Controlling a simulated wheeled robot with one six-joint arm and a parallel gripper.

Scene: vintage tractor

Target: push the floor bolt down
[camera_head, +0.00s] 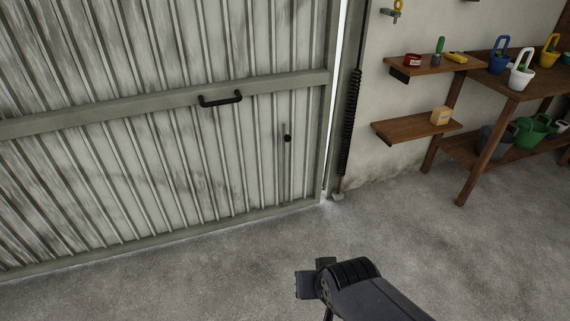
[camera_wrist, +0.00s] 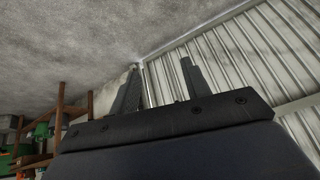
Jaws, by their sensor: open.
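The floor bolt (camera_head: 285,165) is a thin upright grey rod with a dark round knob (camera_head: 287,138), on the lower right part of the ribbed metal door (camera_head: 215,160). Its lower end is close to the door's bottom rail. My gripper (camera_wrist: 158,82) is open and empty in the wrist view, with its two fingers apart and the door beyond them. In the head view my dark arm reaches in from the bottom, in front of the door and well short of the bolt. I cannot make out the bolt clearly in the wrist view.
A black handle (camera_head: 220,99) sits on the door's middle rail. A coiled spring (camera_head: 349,125) hangs beside the door's right edge. Small wall shelves (camera_head: 412,128) and a wooden bench (camera_head: 482,140) with pots stand at the right. The concrete floor (camera_head: 200,270) before the door is clear.

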